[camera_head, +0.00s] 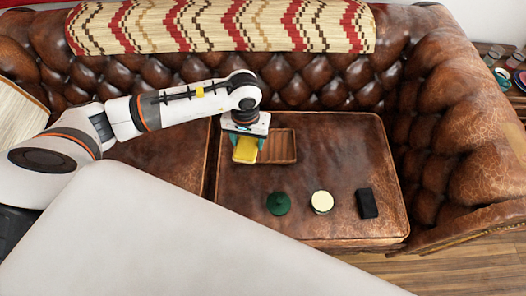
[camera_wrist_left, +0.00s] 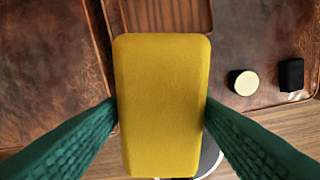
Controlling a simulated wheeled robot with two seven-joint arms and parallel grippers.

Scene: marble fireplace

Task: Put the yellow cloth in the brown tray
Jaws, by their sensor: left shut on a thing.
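The yellow cloth (camera_head: 245,150) looks like a thick block with rounded corners. My left gripper (camera_head: 247,143) is shut on it, and in the left wrist view the two green fingers press on the long sides of the cloth (camera_wrist_left: 162,95). The brown tray (camera_head: 283,147) is a shallow wooden tray on the leather sofa seat. In the head view the cloth overlaps the tray's left part. In the left wrist view the cloth hides part of the near edge of the tray (camera_wrist_left: 175,14). How high the cloth is above the tray I cannot tell. My right gripper is not in view.
On the same seat, in front of the tray, are a dark green round thing (camera_head: 278,203), a cream-topped round tin (camera_head: 322,201) and a black block (camera_head: 367,203). The tufted sofa back (camera_head: 330,85) rises behind. The seat (camera_head: 345,150) right of the tray is clear.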

